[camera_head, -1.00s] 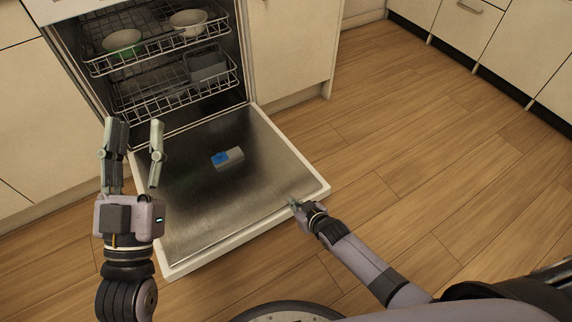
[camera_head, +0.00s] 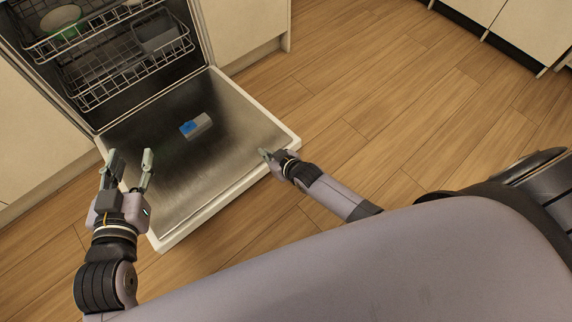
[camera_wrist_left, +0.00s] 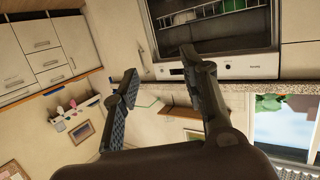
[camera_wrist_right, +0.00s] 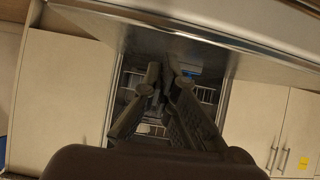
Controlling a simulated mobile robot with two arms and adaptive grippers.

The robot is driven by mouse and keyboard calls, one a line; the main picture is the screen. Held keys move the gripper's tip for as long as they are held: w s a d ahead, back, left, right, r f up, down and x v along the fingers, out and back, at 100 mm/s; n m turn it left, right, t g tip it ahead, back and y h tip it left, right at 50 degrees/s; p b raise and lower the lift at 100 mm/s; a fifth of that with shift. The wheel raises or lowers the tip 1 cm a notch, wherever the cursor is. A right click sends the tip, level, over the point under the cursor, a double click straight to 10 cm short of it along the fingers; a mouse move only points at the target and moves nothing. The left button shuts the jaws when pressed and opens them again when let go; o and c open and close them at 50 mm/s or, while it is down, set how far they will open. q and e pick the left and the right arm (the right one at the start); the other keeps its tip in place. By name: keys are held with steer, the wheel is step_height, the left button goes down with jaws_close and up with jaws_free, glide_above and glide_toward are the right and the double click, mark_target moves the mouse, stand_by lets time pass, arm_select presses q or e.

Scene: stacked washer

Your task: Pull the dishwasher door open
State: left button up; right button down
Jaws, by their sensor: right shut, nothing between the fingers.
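The dishwasher door (camera_head: 225,150) is folded down, its steel inner face up, nearly flat over the floor. A grey and blue dispenser block (camera_head: 196,126) sits on that face. My right gripper (camera_head: 265,154) is shut and empty at the door's right outer edge; whether it touches the edge cannot be told. In the right wrist view its fingers (camera_wrist_right: 165,80) are together, with the door (camera_wrist_right: 200,35) across the top. My left gripper (camera_head: 130,160) is open and empty over the door's left edge. It also shows open in the left wrist view (camera_wrist_left: 165,75).
Wire racks (camera_head: 130,80) with a bowl (camera_head: 60,18) and a grey bin (camera_head: 155,32) are inside the dishwasher. Cream cabinets (camera_head: 245,30) flank it. The wooden floor (camera_head: 370,100) to the right is clear.

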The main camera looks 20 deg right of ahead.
steer(key=shift+r+p, duration=0.4)
steer(key=shift+r, duration=0.2)
arm_select(q)
steer(key=s+a+f+g+y+p, duration=0.1)
steer(key=s+a+f+g, duration=0.2)
steer(key=s+f+g, duration=0.2)
steer(key=s+a+f+g+y+p, duration=0.2)
steer(key=s+f+g, duration=0.4)
steer(key=s, duration=0.5)
steer(key=shift+a+f+n+p, duration=0.2)
steer(key=shift+a+n+p, duration=0.1)
steer(key=shift+a, duration=0.15)
arm_select(e)
steer(key=s+d+r, duration=0.3)
steer(key=s, duration=0.6)
steer(key=shift+a+r, duration=0.1)
